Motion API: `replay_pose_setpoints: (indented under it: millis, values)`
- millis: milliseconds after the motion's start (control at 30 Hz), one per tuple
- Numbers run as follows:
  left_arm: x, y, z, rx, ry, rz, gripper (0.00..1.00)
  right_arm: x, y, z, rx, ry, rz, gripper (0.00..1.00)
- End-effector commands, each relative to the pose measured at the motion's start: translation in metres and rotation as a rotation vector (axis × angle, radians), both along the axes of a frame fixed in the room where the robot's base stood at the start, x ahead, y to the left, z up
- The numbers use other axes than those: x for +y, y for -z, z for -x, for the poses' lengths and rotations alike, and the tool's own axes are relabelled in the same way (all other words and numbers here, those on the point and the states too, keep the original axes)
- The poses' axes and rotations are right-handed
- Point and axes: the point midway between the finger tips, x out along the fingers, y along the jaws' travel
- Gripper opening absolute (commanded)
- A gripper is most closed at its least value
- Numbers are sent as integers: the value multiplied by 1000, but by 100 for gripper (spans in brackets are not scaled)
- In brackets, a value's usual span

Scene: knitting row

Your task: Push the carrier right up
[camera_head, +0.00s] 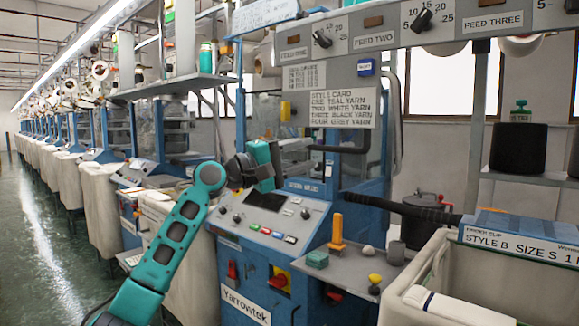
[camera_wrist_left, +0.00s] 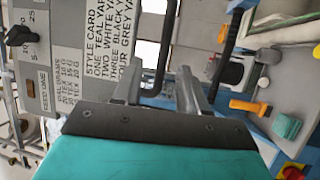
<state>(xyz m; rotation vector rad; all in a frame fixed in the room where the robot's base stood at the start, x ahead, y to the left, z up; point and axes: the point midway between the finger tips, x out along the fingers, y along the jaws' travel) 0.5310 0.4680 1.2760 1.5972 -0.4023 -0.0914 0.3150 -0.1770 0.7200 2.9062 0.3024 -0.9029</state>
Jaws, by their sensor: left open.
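I cannot pick out the carrier with certainty in either view. The blue knitting machine (camera_head: 262,252) stands in front of me, with a sloped control panel and a dark screen. A black bent handle (camera_head: 345,149) hangs below its style card; a black bar of similar shape shows in the left wrist view (camera_wrist_left: 163,50). My left gripper (camera_head: 276,172) is raised in front of the machine above the panel, its teal hand hiding what lies behind. My right gripper is out of view.
The aisle floor (camera_head: 50,240) at left is clear.

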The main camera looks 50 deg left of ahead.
Motion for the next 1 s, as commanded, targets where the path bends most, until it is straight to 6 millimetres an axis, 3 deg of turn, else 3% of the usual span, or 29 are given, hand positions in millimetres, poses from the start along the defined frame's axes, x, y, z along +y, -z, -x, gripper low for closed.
replay_pose_setpoints:
  millis: [100,333,900,1000]
  values:
    - [5,5,14,1,0,-1,42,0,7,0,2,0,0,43]
    - [9,5,26,-1,0,-1,42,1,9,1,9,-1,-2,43]
    - [9,4,26,-1,-1,0,42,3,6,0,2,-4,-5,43]
    - [8,15,22,12,-9,-13,42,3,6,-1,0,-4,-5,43]
